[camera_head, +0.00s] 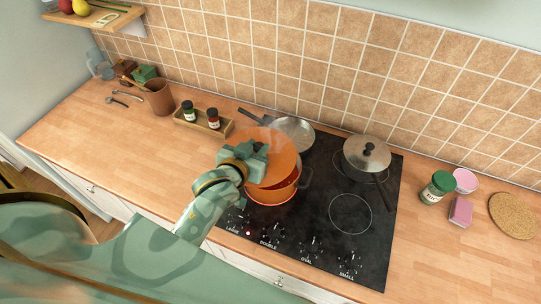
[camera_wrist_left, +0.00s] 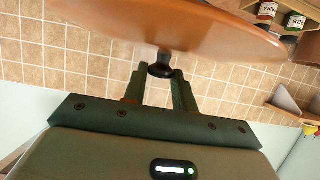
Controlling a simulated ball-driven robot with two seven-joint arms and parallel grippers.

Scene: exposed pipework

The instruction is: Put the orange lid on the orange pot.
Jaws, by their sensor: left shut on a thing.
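The orange lid (camera_head: 283,152) is held up over the orange pot (camera_head: 274,196) and hides part of its opening. The pot stands on the front left part of the black hob, with a dark handle showing at its right. My left gripper (camera_head: 256,153) is shut on the lid's dark knob (camera_wrist_left: 160,69). In the left wrist view the lid (camera_wrist_left: 190,28) fills the top, with the knob between the two fingers. A gap shows between the lid and the pot's right side; the lid looks tilted. My right gripper is not in view.
On the hob (camera_head: 328,239), a frying pan (camera_head: 295,133) lies behind the lid and a lidded steel saucepan (camera_head: 365,160) stands at back right. A spice tray (camera_head: 205,122) is left of the pan. A green jar (camera_head: 438,187) and cork mat (camera_head: 513,214) are at right.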

